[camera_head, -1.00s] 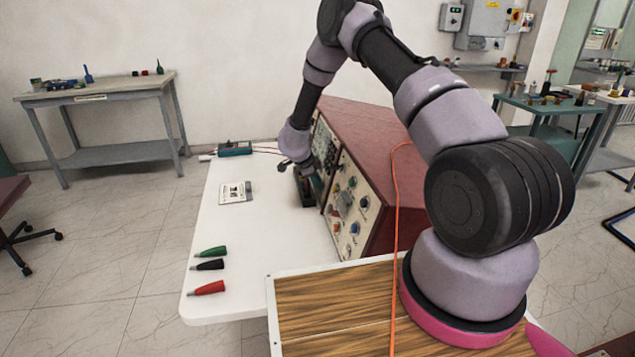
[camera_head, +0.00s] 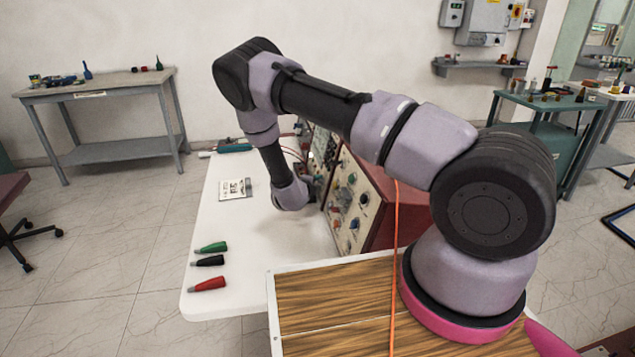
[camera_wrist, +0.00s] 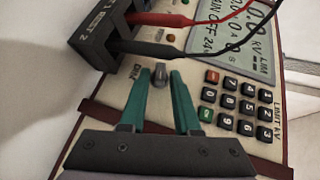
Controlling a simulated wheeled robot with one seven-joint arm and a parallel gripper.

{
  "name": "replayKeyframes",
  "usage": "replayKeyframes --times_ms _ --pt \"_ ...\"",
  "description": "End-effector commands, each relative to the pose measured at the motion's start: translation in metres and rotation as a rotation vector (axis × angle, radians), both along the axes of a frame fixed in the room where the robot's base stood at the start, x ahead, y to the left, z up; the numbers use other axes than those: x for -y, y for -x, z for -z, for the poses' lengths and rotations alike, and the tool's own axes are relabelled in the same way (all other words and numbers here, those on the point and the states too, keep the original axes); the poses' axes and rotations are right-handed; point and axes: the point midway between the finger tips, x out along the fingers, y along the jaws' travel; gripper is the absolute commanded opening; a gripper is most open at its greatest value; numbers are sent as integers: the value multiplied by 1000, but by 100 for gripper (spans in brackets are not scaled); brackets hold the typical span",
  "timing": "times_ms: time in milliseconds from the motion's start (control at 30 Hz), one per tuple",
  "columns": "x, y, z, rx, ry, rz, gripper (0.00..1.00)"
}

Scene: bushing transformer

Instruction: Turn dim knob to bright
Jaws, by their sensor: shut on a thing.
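The dim knob (camera_wrist: 160,70) is a small grey knob on the cream panel (camera_wrist: 88,128) in the wrist view, beside printed lettering that reads like "DIM". My gripper (camera_wrist: 161,80) has its two teal fingers on either side of the knob and is shut on it at the tips. In the head view my wrist is against the front panel (camera_head: 352,196) of the red instrument (camera_head: 385,190). The knob and fingertips cannot be made out there.
In the wrist view a display (camera_wrist: 235,35), a keypad (camera_wrist: 236,108) and a black block (camera_wrist: 92,38) with red and black leads surround the knob. The white table (camera_head: 265,262) holds green (camera_head: 211,248), black (camera_head: 208,261) and red (camera_head: 209,284) plugs and a card (camera_head: 235,188).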

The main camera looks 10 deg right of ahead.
Motion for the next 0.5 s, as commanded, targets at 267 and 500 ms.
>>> replayKeyframes --times_ms 267,500 --pt "-3 1 7 241 1 53 0" --pt "-4 0 9 397 -1 92 0"
